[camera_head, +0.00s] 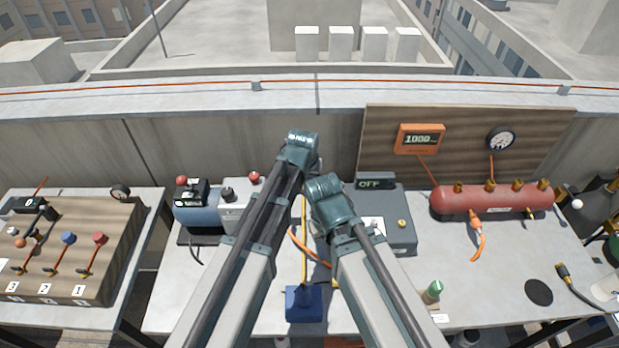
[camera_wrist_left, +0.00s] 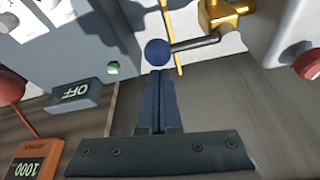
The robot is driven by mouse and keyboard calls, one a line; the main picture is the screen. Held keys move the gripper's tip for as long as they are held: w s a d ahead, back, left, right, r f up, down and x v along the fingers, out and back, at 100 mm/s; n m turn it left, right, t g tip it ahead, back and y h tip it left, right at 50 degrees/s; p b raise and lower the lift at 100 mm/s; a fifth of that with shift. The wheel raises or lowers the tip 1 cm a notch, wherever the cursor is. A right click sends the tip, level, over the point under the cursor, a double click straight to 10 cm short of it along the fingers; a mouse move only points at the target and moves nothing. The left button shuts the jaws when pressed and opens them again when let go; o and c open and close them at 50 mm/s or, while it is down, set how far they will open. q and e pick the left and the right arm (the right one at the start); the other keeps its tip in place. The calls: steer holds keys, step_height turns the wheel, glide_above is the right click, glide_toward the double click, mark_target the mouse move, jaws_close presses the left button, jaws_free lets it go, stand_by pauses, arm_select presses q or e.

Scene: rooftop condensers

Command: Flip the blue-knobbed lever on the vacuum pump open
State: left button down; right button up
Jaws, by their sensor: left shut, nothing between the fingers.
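The blue ball knob (camera_wrist_left: 158,52) sits at the end of a thin dark lever (camera_wrist_left: 195,44), which runs to a brass valve (camera_wrist_left: 222,14) in the left wrist view. My left gripper (camera_wrist_left: 160,74) is shut and empty. Its fingertips are right by the knob in the picture; I cannot tell if they touch it. In the head view my arms hide the lever and the knob. A grey box with an OFF display (camera_head: 375,183) stands just right of my arms; the display also shows in the left wrist view (camera_wrist_left: 75,92). My right gripper is not visible.
A blue-and-grey machine (camera_head: 198,213) with red knobs stands left of my arms. A red tank (camera_head: 490,202) with brass fittings lies to the right. A wooden panel (camera_head: 372,140) holds an orange 1000 display (camera_head: 420,139) and a gauge (camera_head: 501,139). My two arms are close together.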

arm_select(q)
steer(key=shift+s+d+m+h, duration=0.1)
steer(key=shift+s+m+h, duration=0.2)
steer(key=shift+s+m, duration=0.4)
steer(key=shift+m, duration=0.3)
steer(key=s+a+m+g+h, duration=0.2)
steer(key=s+a+m+g, duration=0.2)
steer(key=m, duration=0.9)
steer(key=shift+s+a+m+h, duration=0.3)
steer(key=shift+s+a, duration=0.9)
steer(key=shift+s, duration=1.2)
steer(key=shift+d, duration=0.1)
